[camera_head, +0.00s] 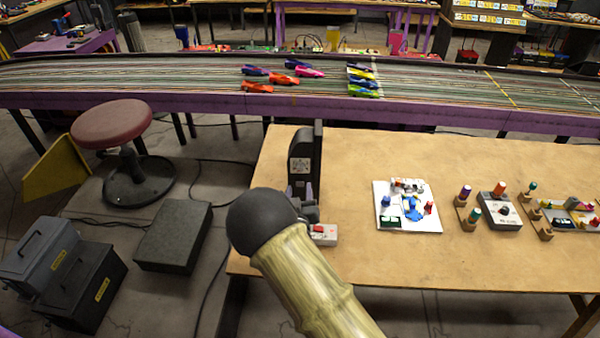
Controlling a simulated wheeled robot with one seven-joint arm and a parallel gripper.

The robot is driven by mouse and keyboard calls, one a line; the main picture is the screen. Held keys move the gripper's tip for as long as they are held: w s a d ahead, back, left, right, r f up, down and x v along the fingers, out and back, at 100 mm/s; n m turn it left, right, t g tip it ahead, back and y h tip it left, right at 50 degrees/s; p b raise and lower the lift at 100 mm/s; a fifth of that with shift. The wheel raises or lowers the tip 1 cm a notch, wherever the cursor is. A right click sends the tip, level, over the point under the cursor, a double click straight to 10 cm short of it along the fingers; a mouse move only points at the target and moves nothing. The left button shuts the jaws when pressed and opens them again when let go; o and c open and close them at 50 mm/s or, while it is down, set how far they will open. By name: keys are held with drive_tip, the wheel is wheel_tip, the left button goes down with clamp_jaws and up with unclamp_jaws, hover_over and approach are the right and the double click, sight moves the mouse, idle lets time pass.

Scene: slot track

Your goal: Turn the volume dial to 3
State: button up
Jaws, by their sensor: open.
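A small grey box (499,210) stands on the right part of the wooden table. A dark round knob (504,211) on its top may be the volume dial. Its markings and setting are too small to read. An orange peg-like piece stands at the box's back edge. My arm, bamboo-patterned with a black ball-shaped joint, reaches up from the bottom middle and covers part of the table's left end. I make out no gripper fingers, and nothing of mine touches the grey box.
The wooden table (350,165) carries a dark upright unit (304,160), a white box (323,235) with a red part, a white board (407,220) with small parts, and wooden holders (467,215). Behind runs the slot track (190,75) with several cars. A stool (112,123) stands left.

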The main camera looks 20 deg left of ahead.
sight(300, 170)
drive_tip(key=p+x, duration=0.1)
drive_tip(key=x, duration=0.6)
drive_tip(key=shift+w+a, duration=0.15)
drive_tip(key=shift+w, duration=0.2)
clamp_jaws()
